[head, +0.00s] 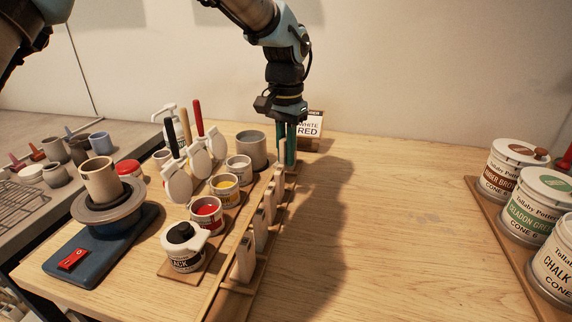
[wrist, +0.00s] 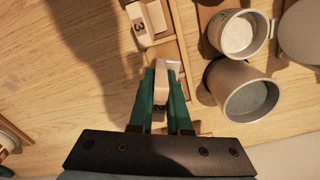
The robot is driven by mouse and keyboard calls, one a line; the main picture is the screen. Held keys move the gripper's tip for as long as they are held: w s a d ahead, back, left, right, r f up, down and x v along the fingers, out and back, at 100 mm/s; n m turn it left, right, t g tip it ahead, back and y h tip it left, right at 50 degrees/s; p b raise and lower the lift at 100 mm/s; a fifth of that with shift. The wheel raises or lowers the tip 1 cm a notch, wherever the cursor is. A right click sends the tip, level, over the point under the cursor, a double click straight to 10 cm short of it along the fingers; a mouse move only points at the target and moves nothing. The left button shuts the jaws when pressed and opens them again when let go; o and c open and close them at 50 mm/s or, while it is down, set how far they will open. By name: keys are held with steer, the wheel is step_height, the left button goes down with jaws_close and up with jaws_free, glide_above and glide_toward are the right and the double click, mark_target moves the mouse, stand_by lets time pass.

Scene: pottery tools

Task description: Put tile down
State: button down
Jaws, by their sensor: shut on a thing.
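My gripper (head: 287,160) points down over the far end of the wooden tile rack (head: 213,300). In the wrist view its two green fingers (wrist: 168,88) are shut on a pale tile (wrist: 170,67). The held tile sits at or just above the far end of the rack; I cannot tell whether it touches. Several other pale tiles, such as the near one (head: 246,258), stand in a row along the rack. A tile marked 3 (wrist: 148,22) is beside the held tile in the wrist view.
Glaze jars, including a red one (head: 207,214), and a grey cup (head: 251,150) stand close left of the rack. Paint cans (head: 519,170) stand far right. The table (head: 400,230) between is clear.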

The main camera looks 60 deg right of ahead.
mark_target(286, 168)
steer(key=shift+f+p, duration=0.35)
steer(key=shift+f, duration=1.5)
steer(key=shift+f, duration=0.2)
steer(key=c, duration=0.9)
jaws_free()
steer(key=shift+o, duration=0.2)
step_height(286, 168, up, 12)
steer(key=shift+r+b, duration=0.2)
steer(key=shift+b, duration=0.75)
